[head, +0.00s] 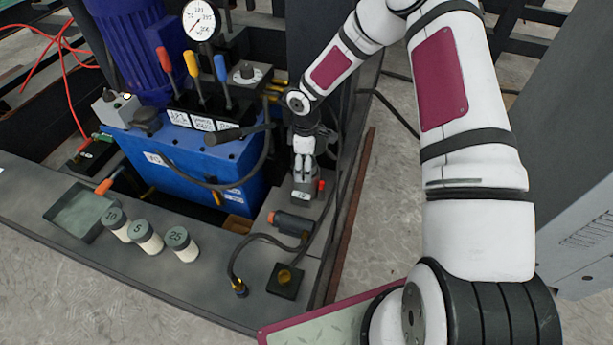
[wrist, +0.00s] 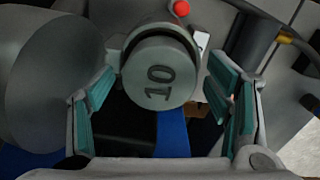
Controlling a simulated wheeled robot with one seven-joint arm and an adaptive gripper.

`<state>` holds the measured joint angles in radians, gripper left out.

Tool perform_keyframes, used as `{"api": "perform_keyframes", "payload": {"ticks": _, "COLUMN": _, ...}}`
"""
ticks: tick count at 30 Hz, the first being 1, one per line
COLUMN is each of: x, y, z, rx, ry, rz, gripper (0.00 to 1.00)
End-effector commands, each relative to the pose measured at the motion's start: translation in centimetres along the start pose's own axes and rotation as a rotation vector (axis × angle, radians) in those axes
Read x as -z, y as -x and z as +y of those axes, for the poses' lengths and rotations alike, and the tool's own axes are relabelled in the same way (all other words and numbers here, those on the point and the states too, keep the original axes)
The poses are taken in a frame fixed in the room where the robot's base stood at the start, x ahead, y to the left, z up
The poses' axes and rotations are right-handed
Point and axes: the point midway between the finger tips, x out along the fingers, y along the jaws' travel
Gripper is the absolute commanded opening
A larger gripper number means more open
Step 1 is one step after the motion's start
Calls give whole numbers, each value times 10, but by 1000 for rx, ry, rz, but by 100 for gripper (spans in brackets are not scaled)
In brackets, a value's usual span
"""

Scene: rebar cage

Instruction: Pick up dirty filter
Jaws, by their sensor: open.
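A grey round-topped filter marked 10 (wrist: 160,72) stands ahead of my gripper (wrist: 160,95) in the wrist view. The teal-padded fingers are open on its left and right, with a small gap at each side. I take it to be the dirty filter, though its dirt cannot be made out. In the head view my gripper (head: 304,165) points down at a grey housing (head: 302,192) on the bench, right of the blue tank. The fingers and arm largely hide the filter there.
Several things stand close by: the blue tank (head: 190,165) with levers and a gauge (head: 199,20), a dark cylinder (head: 291,222) with a hose, and a red knob (head: 321,185). Three pale filters marked 10 (head: 115,224), 5 (head: 146,237) and 25 (head: 181,243) stand beside a shallow tray (head: 62,224).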

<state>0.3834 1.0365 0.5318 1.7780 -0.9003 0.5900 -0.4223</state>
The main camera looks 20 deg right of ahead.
Motion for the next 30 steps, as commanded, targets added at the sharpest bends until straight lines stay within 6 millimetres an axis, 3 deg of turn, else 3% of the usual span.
{"api": "perform_keyframes", "payload": {"ticks": 2, "x": 0, "y": 1, "z": 0, "rx": 0, "ry": 0, "rz": 0, "gripper": 70}}
{"api": "perform_keyframes", "payload": {"ticks": 11, "x": 0, "y": 1, "z": 0, "rx": 0, "ry": 0, "rz": 0, "gripper": 2}}
{"api": "perform_keyframes", "payload": {"ticks": 22, "x": 0, "y": 5, "z": 0, "rx": -1, "ry": 0, "rz": 0, "gripper": 0}}
{"api": "perform_keyframes", "payload": {"ticks": 30, "x": 0, "y": 36, "z": 1, "rx": -3, "ry": 0, "rz": -1, "gripper": 0}}
